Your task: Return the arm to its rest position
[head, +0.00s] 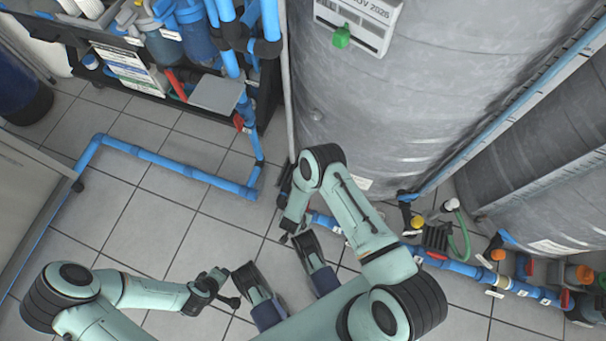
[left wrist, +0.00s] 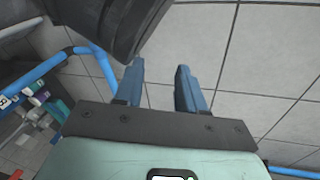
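My left arm comes in from the left in the head view, bent low over the tiled floor. Its gripper (head: 226,287) is near the bottom centre, in front of my body. In the left wrist view the two blue fingers of the left gripper (left wrist: 159,88) stand apart with nothing between them, above bare tiles. My right arm is folded at the centre, its elbow raised beside the large grey tank (head: 385,105). The right gripper (head: 286,215) points down by the tank's lower left; its fingers are too small and dark to read.
Blue pipe (head: 185,171) runs along the floor at left. A rack (head: 120,65) with blue filter housings stands at upper left. A second grey tank (head: 535,190) and blue pipework with valves (head: 455,265) are at right. Floor tiles (head: 195,240) left of centre are clear.

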